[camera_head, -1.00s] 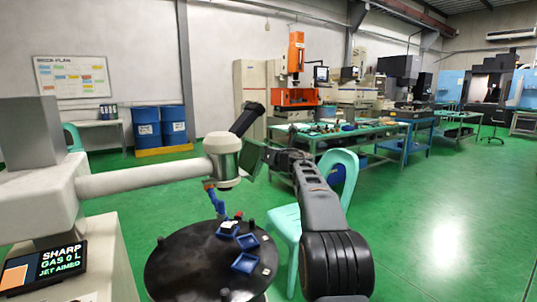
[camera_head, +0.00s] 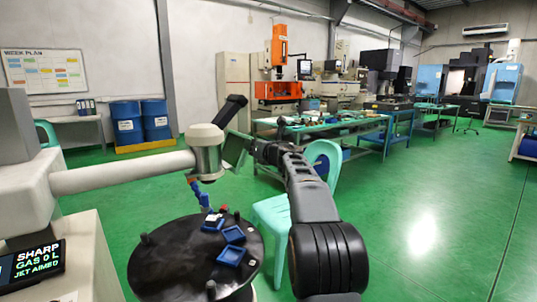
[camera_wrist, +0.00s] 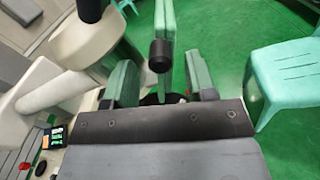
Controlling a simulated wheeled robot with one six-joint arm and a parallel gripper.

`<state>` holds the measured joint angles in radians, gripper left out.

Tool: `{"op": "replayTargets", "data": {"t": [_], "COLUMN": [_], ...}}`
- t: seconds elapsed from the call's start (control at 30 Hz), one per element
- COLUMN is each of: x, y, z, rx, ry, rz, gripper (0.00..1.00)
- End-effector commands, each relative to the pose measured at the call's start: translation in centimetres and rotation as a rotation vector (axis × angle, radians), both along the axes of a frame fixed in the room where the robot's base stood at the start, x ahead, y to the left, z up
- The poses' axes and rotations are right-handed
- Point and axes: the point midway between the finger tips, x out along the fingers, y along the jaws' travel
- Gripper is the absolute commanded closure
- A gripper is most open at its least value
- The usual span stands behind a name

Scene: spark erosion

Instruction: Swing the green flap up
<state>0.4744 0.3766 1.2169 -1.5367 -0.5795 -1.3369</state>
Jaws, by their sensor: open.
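The green flap (camera_head: 237,148) hangs at the right side of the white cylindrical head of the machine. In the wrist view the flap (camera_wrist: 165,22) shows nearly edge-on, with a dark round knob (camera_wrist: 160,56) at its near end. My gripper (camera_wrist: 161,84) is open, its two fingers on either side below the knob in the picture. The knob appears ahead of the gap between the fingers; I cannot tell whether they touch it. In the head view my gripper (camera_head: 256,149) is just right of the flap, its fingertips hard to make out.
A round dark table (camera_head: 165,272) with blue trays (camera_head: 232,235) stands below the head. A pale green chair (camera_head: 272,213) stands behind my arm and shows at right in the wrist view. A display box (camera_head: 38,263) is at lower left. Green floor is free at right.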

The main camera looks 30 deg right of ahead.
Motion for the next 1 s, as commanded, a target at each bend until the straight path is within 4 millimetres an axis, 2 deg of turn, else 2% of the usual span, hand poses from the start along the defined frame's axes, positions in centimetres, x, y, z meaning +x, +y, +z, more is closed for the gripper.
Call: {"op": "replayTargets", "data": {"t": [0.03, 0.2, 0.5, 0.7, 1.0], "x": [-1.2, -4.7, -9.4, -10.7, -10.9], "y": [-0.2, -0.6, -1.0, -1.1, -1.2], "z": [-0.1, -0.1, 0.0, -0.1, 0.0], "rx": [0.0, 0.0, 0.001, 0.001, 0.0], "ry": [-0.002, 0.0, 0.001, 0.001, 0.0], "rz": [-0.004, -0.002, -0.002, 0.0, 0.0], "gripper": [0.49, 0.49, 0.49, 0.49, 0.49]}}
